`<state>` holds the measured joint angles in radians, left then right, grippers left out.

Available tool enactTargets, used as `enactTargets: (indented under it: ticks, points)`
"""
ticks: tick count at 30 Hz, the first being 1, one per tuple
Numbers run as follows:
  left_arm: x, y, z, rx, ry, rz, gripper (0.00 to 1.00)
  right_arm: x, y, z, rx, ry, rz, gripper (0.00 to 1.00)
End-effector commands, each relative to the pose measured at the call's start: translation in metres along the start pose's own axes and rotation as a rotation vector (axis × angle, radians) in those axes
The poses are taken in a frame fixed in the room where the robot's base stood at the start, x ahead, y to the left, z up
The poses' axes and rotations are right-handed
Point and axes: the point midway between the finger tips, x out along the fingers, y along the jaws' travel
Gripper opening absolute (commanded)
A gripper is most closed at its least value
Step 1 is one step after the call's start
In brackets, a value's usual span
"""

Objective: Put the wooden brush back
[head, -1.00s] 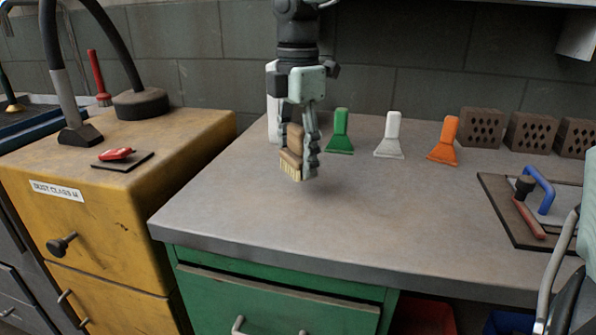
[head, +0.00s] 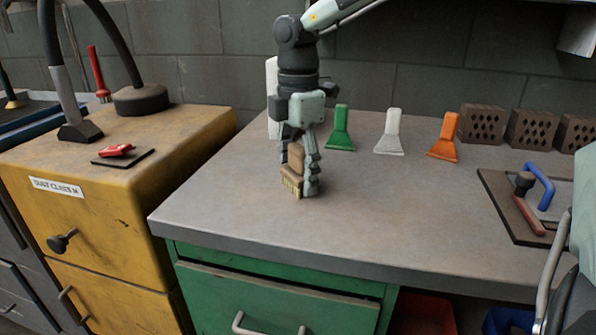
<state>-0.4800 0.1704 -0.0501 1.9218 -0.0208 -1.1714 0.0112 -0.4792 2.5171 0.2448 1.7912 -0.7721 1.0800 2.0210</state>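The wooden brush (head: 293,178), with a tan wooden body and pale bristles, is in my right gripper (head: 302,180). The gripper points straight down and its fingers are shut on the brush. The brush is upright with its bristles down, low over the left part of the grey worktop (head: 400,220). I cannot tell whether the bristles touch the worktop. The fingers hide part of the brush body. My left gripper is not in view.
A green scraper (head: 340,130), a white scraper (head: 391,134) and an orange scraper (head: 444,138) stand right of the gripper. Hollow bricks (head: 481,126) line the back right. A dark board (head: 497,198) with blue and red handles lies right. The worktop's front middle is clear.

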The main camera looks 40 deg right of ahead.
Motion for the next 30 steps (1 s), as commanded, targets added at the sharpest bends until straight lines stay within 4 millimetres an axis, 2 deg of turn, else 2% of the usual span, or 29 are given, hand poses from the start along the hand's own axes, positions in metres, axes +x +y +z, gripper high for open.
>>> enactTargets:
  ticks: [3, 14, 16, 17, 30]
  points:
    - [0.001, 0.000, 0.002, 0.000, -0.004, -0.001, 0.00, 0.000, 0.000, 0.000, 0.000, 0.000, 0.000, 0.78]
    - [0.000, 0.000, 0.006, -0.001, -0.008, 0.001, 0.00, -0.003, 0.000, 0.000, 0.000, 0.000, 0.000, 0.78]
    - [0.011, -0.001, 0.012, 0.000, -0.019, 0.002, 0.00, -0.006, 0.000, 0.000, -0.001, 0.000, 0.000, 0.78]
    - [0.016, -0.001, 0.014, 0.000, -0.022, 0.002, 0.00, -0.010, 0.001, 0.000, 0.000, -0.001, 0.004, 0.78]
    - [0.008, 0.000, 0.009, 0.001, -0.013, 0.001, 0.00, -0.102, 0.001, 0.000, 0.000, 0.000, 0.004, 0.78]
